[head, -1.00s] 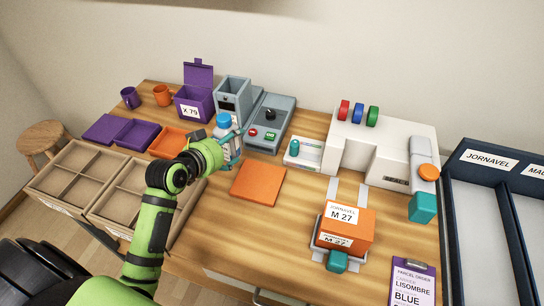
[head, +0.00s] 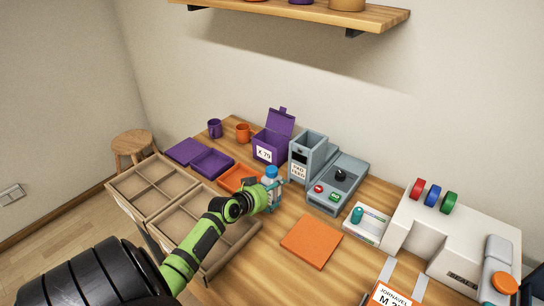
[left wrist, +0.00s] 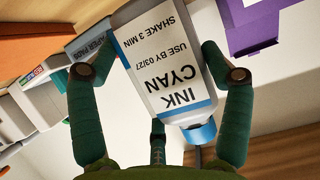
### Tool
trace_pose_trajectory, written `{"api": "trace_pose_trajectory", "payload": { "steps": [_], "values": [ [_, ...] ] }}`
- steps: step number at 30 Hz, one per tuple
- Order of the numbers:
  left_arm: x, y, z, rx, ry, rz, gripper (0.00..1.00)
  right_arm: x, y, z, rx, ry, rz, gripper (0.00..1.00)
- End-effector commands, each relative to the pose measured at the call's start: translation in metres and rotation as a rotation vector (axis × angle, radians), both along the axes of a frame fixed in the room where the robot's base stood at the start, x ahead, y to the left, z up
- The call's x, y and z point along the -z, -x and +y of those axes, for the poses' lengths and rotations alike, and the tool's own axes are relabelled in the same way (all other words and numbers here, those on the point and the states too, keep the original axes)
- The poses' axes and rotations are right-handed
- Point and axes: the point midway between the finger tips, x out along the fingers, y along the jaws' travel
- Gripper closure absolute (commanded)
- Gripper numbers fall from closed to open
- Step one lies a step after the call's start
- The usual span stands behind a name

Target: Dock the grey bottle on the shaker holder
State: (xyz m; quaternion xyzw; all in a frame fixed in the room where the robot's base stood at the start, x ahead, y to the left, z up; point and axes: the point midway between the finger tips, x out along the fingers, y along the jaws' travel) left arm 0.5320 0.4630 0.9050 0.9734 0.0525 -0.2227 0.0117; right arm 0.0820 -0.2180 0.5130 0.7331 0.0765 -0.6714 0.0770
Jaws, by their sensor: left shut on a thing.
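The grey-white bottle with a blue cap (head: 271,183) is in my left gripper (head: 268,197), in front of the purple box and the tall grey box. In the left wrist view the bottle (left wrist: 160,65) carries a label reading INK CYAN, and the fingers of the left gripper (left wrist: 160,82) are on both sides of it. The bottle looks roughly upright in the head view. The grey machine (head: 327,198) with a dark round piece on top and red and green buttons, likely the shaker, stands to the right, apart from the bottle. My right gripper is not in view.
A tall grey box (head: 299,171) stands directly left of the machine. A purple lidded box (head: 270,145), purple tray (head: 212,163) and orange tray (head: 228,181) are behind and left. An orange mat (head: 311,241) lies in front. A white machine (head: 450,230) stands right.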

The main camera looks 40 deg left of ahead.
Motion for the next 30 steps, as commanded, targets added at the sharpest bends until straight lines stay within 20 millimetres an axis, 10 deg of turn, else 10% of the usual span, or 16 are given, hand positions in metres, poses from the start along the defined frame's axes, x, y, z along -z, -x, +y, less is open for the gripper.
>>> {"api": "trace_pose_trajectory", "payload": {
  "steps": [23, 24, 30],
  "values": [
    [0.043, -0.001, 0.002, -0.001, -0.002, -0.006, 0.77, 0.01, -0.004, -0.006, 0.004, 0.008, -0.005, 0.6],
    [0.043, 0.0, 0.001, 0.0, 0.0, -0.001, 0.05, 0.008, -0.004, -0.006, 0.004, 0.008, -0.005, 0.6],
    [0.043, 0.0, 0.001, 0.0, 0.0, -0.001, 0.0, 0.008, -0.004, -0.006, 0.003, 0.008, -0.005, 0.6]
  ]
}}
